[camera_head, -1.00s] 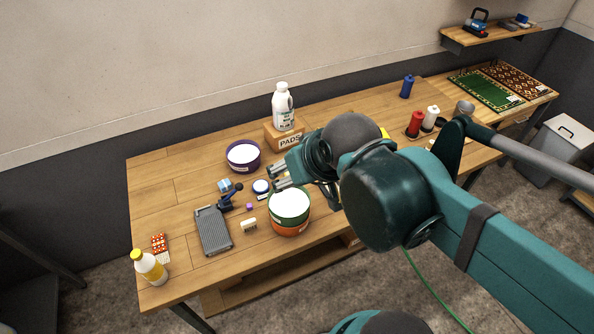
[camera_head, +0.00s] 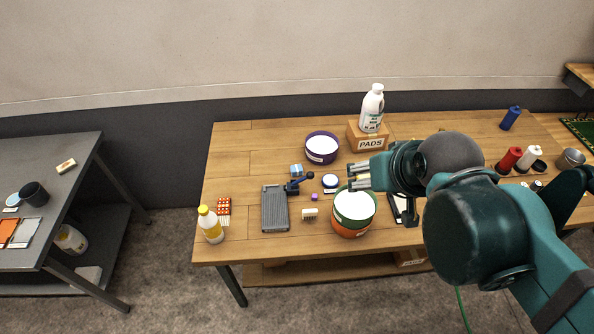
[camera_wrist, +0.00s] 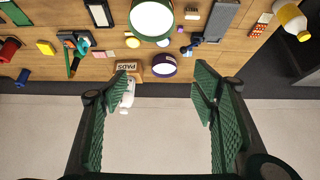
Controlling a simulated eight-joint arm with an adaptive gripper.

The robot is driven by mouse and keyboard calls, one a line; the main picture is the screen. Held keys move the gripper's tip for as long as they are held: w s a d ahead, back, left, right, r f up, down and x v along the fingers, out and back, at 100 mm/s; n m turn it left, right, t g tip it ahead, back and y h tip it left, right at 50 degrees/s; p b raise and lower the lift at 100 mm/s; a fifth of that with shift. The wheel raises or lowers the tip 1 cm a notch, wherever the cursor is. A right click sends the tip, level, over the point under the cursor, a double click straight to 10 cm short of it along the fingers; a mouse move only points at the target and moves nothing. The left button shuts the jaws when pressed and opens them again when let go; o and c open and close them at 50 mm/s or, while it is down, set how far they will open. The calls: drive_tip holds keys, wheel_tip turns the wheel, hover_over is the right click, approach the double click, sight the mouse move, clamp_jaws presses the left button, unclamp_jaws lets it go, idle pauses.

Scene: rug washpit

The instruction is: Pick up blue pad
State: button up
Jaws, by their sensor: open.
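A small light-blue block (camera_head: 296,170), the likeliest blue pad, lies on the wooden table behind the dark blue brush handle (camera_head: 298,184). It also shows in the wrist view (camera_wrist: 197,37). A round white-topped piece with a blue edge (camera_head: 330,181) lies to its right; I cannot tell if that is a pad. My gripper (camera_head: 358,176) is open and empty, above the table behind the green and orange tub (camera_head: 353,224) and right of the light-blue block. In the wrist view its fingers (camera_wrist: 162,90) are spread apart, with nothing between them touching.
A purple bowl (camera_head: 322,149) and a PADS box (camera_head: 366,139) with a white bottle (camera_head: 372,108) on it stand at the back. A grey ridged tray (camera_head: 274,209) and a yellow-capped bottle (camera_head: 210,225) are at left. A grey table (camera_head: 60,220) stands farther left.

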drive_tip(key=shift+c, duration=0.4)
drive_tip(key=c, duration=0.4)
